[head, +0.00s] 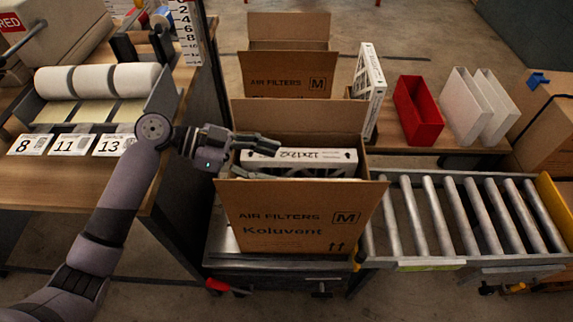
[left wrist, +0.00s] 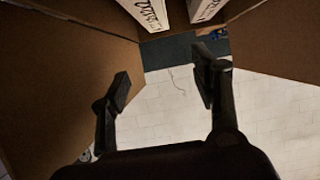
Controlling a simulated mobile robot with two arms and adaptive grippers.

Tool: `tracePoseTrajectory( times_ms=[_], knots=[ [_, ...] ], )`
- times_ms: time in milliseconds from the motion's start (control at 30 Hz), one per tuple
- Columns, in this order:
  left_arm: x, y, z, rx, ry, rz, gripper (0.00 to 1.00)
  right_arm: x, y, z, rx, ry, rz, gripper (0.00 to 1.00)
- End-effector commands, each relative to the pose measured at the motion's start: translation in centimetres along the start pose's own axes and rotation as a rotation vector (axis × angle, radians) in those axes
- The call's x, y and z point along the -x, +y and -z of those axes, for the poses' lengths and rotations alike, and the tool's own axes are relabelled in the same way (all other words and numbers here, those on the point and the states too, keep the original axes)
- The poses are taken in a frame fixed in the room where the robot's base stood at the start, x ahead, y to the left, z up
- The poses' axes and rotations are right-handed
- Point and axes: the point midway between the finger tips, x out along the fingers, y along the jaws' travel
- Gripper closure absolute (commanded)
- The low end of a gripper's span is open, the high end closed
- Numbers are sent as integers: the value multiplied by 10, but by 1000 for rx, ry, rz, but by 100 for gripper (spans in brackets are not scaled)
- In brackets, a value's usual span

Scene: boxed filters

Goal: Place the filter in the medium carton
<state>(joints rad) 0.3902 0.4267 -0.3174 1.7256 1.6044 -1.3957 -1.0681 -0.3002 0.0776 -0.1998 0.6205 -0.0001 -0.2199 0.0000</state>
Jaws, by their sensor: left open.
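The medium carton (head: 300,218), brown and marked "AIR FILTERS M", stands open at the centre of the head view. A white-edged filter (head: 320,158) labelled "12x12x2" sits inside it, its top edge showing near the rim. My left gripper (head: 270,147) is over the carton's open top, beside that filter. In the left wrist view the gripper (left wrist: 163,72) is open with nothing between its fingers. Two white filter edges (left wrist: 147,13) show beyond the fingertips there, between brown carton walls (left wrist: 55,80). Another filter (head: 370,88) stands upright behind the carton. My right gripper is not in view.
A second carton (head: 285,82) marked M stands behind. A red bin (head: 417,110) and white holders (head: 470,108) stand on the back table. A roller conveyor (head: 465,215) lies right. A bench with label cards (head: 70,145) and rolls (head: 100,79) is left.

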Motion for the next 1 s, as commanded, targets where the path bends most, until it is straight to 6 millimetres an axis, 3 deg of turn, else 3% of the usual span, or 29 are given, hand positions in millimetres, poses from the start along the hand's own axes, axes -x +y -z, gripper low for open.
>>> tracePoseTrajectory(
  times_ms=[100,333,1000],
  knots=[
    [27,-1,0,-1,-2,3,43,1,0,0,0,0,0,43],
    [57,0,1,-2,1,2,43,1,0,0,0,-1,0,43],
    [63,0,1,-3,2,1,43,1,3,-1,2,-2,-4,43]
  ],
)
